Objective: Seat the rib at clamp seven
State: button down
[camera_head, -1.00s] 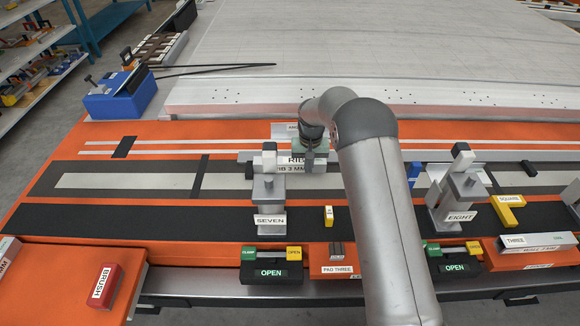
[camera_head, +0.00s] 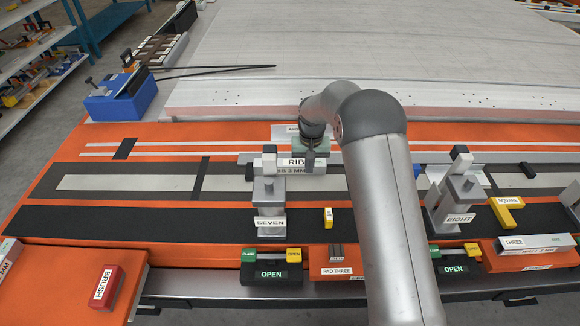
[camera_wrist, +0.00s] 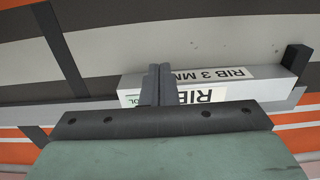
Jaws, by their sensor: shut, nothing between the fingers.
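The rib (camera_head: 320,169) is a pale grey bar with white "RIB" and "RIB 3 MM" labels. It lies behind clamp seven (camera_head: 268,192), whose upright partly hides its left part. The rib also shows in the wrist view (camera_wrist: 130,82). My gripper (camera_wrist: 158,85) is shut and empty, its two dark fingers together in front of the rib's labelled side in that view; whether they touch it I cannot tell. In the head view my gripper (camera_head: 312,152) is at the rib, its fingertips hidden. Clamp seven's control box (camera_head: 270,268) reads "OPEN".
Clamp eight (camera_head: 460,195) stands to the right beyond my arm. A small yellow block (camera_head: 328,217) lies right of clamp seven. Pad three (camera_head: 337,262), a red brush block (camera_head: 105,287) and a yellow square (camera_head: 507,210) lie near the front. The large panel (camera_head: 380,60) fills the back.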

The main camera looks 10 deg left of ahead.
notch_tip(320, 180, up, 5)
jog(key=shift+r+p, duration=0.15)
jog(key=shift+p, duration=0.95)
jog(key=s+d+r, duration=1.2)
jog(key=s+r, duration=0.3)
jog(key=s, duration=0.1)
jog(key=s+d, duration=0.3)
jog(key=s, duration=0.7)
jog(key=s+d+m, duration=0.1)
jog(key=s+d, duration=0.2)
jog(key=s, duration=0.8)
jog(key=shift+s+d+f+m+t, duration=0.25)
jog(key=shift+d+f+m+t, duration=0.05)
jog(key=shift+d+t, duration=0.1)
